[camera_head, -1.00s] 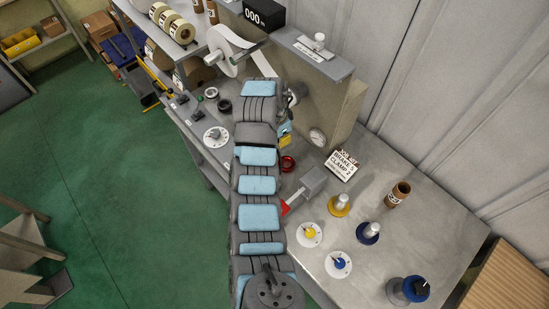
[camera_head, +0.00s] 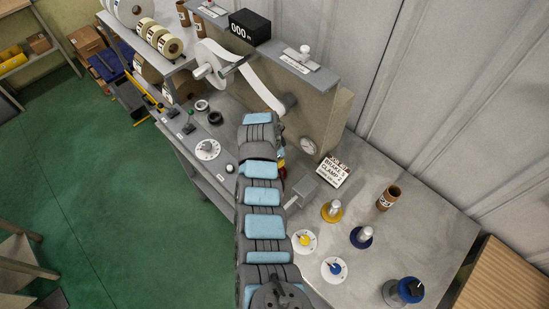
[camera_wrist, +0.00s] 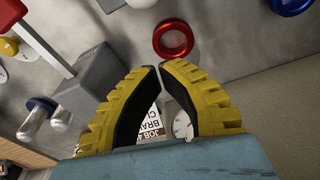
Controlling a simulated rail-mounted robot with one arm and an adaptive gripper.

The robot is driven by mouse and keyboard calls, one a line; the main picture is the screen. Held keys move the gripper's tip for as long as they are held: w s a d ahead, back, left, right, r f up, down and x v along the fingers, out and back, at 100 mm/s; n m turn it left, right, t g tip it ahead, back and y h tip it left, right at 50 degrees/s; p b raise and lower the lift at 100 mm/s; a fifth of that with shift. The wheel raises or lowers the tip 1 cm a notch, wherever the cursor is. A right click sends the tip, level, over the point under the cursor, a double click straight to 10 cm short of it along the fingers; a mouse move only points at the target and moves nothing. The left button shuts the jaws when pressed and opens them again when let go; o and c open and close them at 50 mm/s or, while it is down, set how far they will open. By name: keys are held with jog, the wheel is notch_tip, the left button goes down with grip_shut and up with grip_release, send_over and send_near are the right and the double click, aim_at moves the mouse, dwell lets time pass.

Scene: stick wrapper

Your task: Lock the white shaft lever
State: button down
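No part is plainly marked as the white shaft lever. A white roll (camera_head: 208,72) sits on a shaft, and a dark bar runs out from its hub; I cannot tell if that is the lever. A white knob (camera_head: 305,49) stands on top of the grey housing. In the wrist view my gripper (camera_wrist: 160,68) has its yellow-backed fingertips almost together, with nothing seen between them. A red ring (camera_wrist: 173,40) is beyond the tips, with a white-tipped part (camera_wrist: 142,3) near it. In the head view my arm hides most of the gripper.
A grey block (camera_head: 303,190) with a lever stands beside my arm; its red handle (camera_wrist: 62,17) shows in the wrist view. A sign (camera_head: 333,170) and a gauge (camera_head: 309,147) are nearby. Yellow (camera_head: 332,211) and blue (camera_head: 363,237) based posts stand at the right. A white strip (camera_head: 261,88) hangs from the roll.

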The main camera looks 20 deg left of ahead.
jog(key=shift+d+f, duration=0.1)
jog(key=shift+f, duration=0.55)
jog(key=shift+s+a+r+p, duration=0.2)
jog(key=shift+s+a+p, duration=0.3)
jog(key=shift+s+a, duration=0.2)
jog(key=shift+s+a+r+p, duration=0.2)
jog(key=shift+s+a+p, duration=0.3)
jog(key=shift+s, duration=0.3)
jog(key=shift+a, duration=0.1)
jog(key=shift+s+a+r, duration=0.1)
jog(key=shift+s, duration=0.1)
